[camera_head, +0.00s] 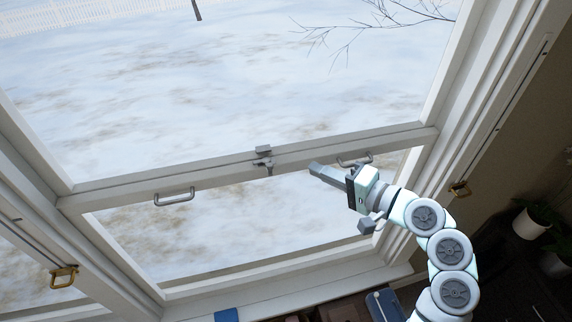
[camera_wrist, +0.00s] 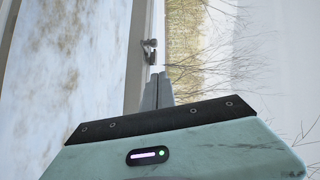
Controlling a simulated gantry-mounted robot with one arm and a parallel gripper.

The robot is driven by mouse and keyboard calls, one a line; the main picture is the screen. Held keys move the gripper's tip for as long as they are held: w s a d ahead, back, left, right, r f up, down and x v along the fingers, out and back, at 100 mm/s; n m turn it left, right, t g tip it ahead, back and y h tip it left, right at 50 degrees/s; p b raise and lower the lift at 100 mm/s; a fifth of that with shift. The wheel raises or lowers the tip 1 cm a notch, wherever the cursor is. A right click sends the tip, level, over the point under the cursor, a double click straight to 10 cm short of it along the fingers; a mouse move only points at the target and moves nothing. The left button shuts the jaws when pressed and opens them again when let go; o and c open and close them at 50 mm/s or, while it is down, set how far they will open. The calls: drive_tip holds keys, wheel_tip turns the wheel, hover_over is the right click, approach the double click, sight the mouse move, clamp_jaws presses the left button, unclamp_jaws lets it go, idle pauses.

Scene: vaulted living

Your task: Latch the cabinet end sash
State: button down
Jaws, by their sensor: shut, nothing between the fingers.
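The sash window has a white meeting rail (camera_head: 215,172) running across the middle of the head view. A small grey latch (camera_head: 263,160) sits at the middle of that rail, and it also shows in the wrist view (camera_wrist: 150,46) just beyond my fingertips. Whether the latch is engaged is too small to tell. My gripper (camera_head: 314,168) is shut and empty, a little to the right of the latch and apart from it in the head view. Its closed fingers also show in the wrist view (camera_wrist: 159,76), pointing toward the latch.
A metal pull handle (camera_head: 174,197) is on the rail's left part, another (camera_head: 355,160) on the right, close to my gripper. Brass catches (camera_head: 63,277) and (camera_head: 459,189) are on the side frames. Below the sill lie a blue object (camera_head: 384,305) and other items. Potted plants (camera_head: 538,218) stand at the right.

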drive_tip(key=w+a+f+p, duration=0.2)
drive_tip(key=w+a, duration=0.1)
drive_tip(key=a, duration=0.4)
drive_tip(key=shift+a, duration=0.35)
drive_tip(key=shift+r+p, duration=0.15)
drive_tip(key=shift+p, duration=0.15)
